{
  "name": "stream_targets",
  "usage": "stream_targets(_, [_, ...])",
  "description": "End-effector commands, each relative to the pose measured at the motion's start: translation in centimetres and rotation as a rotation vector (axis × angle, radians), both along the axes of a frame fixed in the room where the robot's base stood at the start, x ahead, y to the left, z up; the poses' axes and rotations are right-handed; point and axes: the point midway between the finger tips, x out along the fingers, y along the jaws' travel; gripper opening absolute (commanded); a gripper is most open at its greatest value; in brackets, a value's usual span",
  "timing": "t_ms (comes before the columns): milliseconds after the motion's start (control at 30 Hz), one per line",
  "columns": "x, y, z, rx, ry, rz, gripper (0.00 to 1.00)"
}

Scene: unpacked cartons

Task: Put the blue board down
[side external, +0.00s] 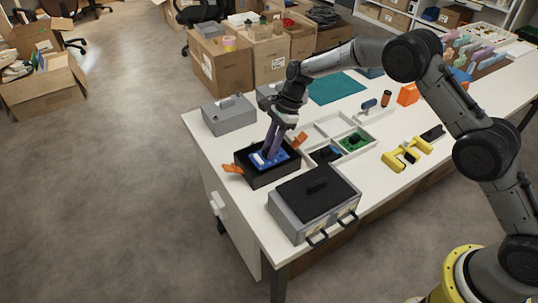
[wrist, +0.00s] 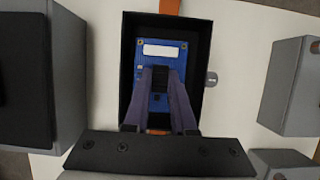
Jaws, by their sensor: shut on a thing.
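The blue board (wrist: 176,52) shows a white label and dark parts in the wrist view. It lies inside, or just above the floor of, a black open box (wrist: 203,92); the exact height cannot be told. In the side external view the blue board (side external: 262,160) shows within the walls of the black box (side external: 268,178), which has orange tabs at its ends. My gripper (side external: 268,152) points down into the box, its purple fingers shut on the board. In the wrist view my gripper (wrist: 160,98) covers the lower middle of the board.
A grey case with a black lid (side external: 314,200) stands right in front of the box, and a grey box (side external: 229,114) stands behind it. A white divided tray (side external: 350,126) holds a green board (side external: 355,141). Yellow parts (side external: 407,153) lie to the right. The table's left edge is near.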

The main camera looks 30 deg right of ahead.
Motion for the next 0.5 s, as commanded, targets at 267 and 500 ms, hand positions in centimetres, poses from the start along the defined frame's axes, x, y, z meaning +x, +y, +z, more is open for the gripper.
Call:
stream_targets(267, [0.5, 0.2, -2.6, 0.0, 0.002, 0.0, 0.0])
stream_targets(500, [0.6, 0.2, -3.7, 0.0, -0.002, 0.0, 0.0])
